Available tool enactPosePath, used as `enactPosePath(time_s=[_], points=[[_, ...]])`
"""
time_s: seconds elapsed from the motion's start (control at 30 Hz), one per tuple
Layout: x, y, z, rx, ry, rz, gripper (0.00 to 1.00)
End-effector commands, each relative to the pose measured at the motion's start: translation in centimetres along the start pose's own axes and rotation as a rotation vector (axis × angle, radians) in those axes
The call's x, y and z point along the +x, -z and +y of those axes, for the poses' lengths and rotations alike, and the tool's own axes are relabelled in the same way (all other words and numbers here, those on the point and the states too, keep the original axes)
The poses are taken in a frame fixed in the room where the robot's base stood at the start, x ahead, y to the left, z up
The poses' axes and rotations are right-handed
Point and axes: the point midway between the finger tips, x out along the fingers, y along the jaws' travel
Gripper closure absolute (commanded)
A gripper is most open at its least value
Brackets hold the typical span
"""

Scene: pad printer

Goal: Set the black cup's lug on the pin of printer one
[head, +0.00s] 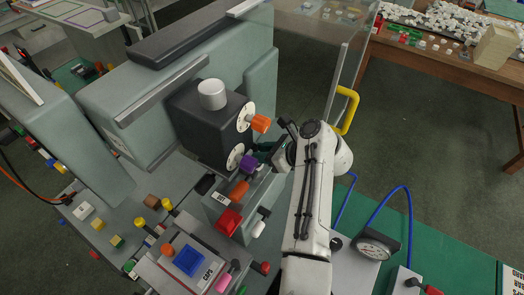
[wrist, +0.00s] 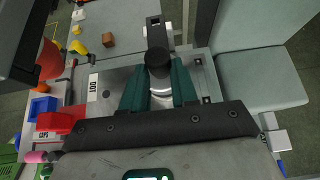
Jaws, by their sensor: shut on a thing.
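In the wrist view my gripper (wrist: 158,66) has its two dark green fingers on either side of a round black cup (wrist: 158,58), and it is shut on it. The cup sits above a grey plate labelled DOT (wrist: 92,90). A dark bar and a light block (wrist: 158,32) show just beyond the cup. The cup's lug and the pin cannot be made out. In the head view my gripper (head: 266,152) is close to the front of the grey-green printer (head: 205,75), beside its purple knob (head: 248,162); the cup is not clearly seen there.
A dark head with white dials and an orange knob (head: 260,123) stands close to my gripper. A red block (head: 229,221) and a blue block (head: 189,260) lie nearer. A clear panel with a yellow handle (head: 347,110) stands to the right. Loose coloured parts crowd the left deck.

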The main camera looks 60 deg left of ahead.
Motion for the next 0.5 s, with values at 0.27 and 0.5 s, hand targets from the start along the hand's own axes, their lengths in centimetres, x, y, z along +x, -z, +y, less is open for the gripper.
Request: enactPosePath(time_s=[0.27, 0.5], points=[[0.26, 0.37, -0.04, 0.000, 0.001, -0.001, 1.00], [0.35, 0.55, 0.00, 0.001, 0.000, 0.000, 0.58]])
